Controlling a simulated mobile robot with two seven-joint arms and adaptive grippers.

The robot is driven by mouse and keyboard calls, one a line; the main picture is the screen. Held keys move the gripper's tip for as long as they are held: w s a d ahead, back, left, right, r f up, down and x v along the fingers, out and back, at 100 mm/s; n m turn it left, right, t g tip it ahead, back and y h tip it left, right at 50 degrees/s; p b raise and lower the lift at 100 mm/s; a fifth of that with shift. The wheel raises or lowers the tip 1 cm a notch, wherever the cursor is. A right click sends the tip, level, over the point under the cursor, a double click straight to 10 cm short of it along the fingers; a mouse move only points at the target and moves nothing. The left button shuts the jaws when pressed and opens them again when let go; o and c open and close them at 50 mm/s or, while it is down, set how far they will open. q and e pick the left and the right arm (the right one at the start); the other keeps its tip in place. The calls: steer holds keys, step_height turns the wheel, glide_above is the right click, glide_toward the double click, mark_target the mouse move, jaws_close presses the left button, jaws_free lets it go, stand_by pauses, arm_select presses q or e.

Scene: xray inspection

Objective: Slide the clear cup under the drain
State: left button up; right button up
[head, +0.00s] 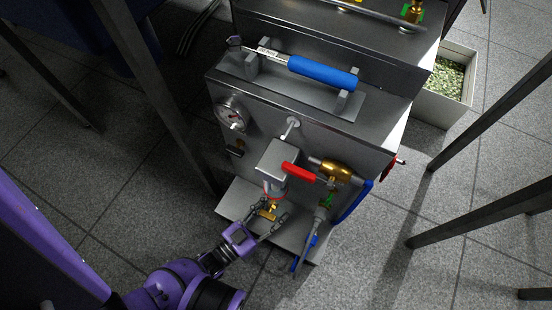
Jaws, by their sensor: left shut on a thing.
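My left gripper (271,210) reaches in from the lower left with its fingers on both sides of a small spot below the grey metal box (283,165) on the machine's front. It is shut on what seems to be the clear cup, whose see-through body I can barely make out between the fingers. A brass drain fitting (268,211) shows at the same spot, with a thin red line just above it. Whether the cup is directly under the drain is not clear. My right gripper is out of view.
The machine's metal base plate (237,199) juts out at the front. A red-handled valve (299,172), a brass valve body (337,170) and blue levers are close right of the gripper. A gauge (231,114) is upper left. Dark frame legs flank the machine; tiled floor lies in front.

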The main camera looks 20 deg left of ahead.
arm_select(q)
steer(key=shift+w, duration=0.45)
steer(key=o, duration=0.9)
steer(key=shift+v, duration=6.05)
steer(key=shift+s, duration=0.1)
